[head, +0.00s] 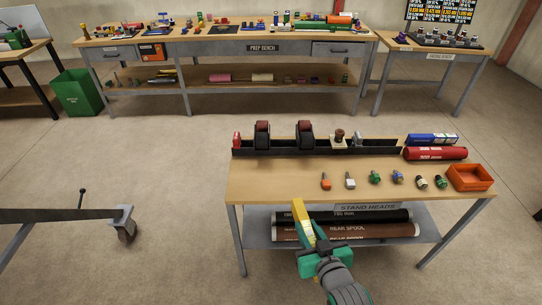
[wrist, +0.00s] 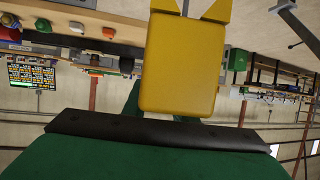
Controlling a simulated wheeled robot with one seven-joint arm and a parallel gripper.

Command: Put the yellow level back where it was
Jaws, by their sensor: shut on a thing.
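The yellow level (head: 302,218) is in my green gripper (head: 318,250), in front of the near table in the head view. It points up and away from the gripper, tilted slightly left, with its far end over the table's front edge in the picture. My gripper is shut on it. In the wrist view the level (wrist: 180,62) is a large yellow block close to the camera, above the green gripper body and a black strip. The fingertips' contact with it is partly hidden.
The near table (head: 285,185) has a clear left front. Several small fittings (head: 375,178), an orange bin (head: 470,177), a red tube (head: 435,153) and a black rail (head: 280,151) stand on it. Tubes (head: 400,231) lie on its lower shelf. A caster leg (head: 124,225) is at left.

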